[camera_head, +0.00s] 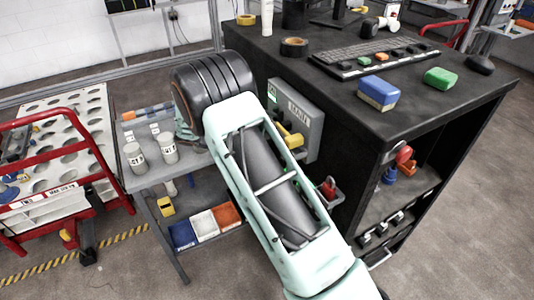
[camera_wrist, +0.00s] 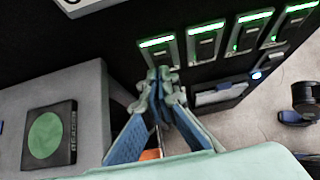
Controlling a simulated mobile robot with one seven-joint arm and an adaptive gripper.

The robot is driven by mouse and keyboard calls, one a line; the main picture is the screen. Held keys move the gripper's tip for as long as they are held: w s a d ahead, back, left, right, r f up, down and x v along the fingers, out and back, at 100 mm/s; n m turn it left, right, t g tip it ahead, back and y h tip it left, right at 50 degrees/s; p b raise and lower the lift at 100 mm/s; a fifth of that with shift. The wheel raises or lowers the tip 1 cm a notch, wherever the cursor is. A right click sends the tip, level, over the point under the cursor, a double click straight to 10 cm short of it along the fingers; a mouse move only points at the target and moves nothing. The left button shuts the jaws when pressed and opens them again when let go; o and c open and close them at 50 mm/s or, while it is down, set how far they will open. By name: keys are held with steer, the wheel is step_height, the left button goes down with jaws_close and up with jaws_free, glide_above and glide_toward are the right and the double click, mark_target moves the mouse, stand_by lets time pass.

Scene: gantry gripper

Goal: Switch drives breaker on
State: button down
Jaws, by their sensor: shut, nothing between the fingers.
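I cannot tell whether this surface belongs to the wall box.
Several green-lit slots (camera_wrist: 205,42) line a dark front in the wrist view. The black desk (camera_head: 440,105) holds a keyboard (camera_head: 372,58) and small blocks. A grey side table (camera_head: 150,178) with white jars stands left, near a red-railed cart (camera_head: 60,165). Floor at right is clear.

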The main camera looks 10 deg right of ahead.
steer(key=v, duration=0.8)
steer(key=shift+d+r, duration=0.2)
steer(key=shift+r, duration=0.35)
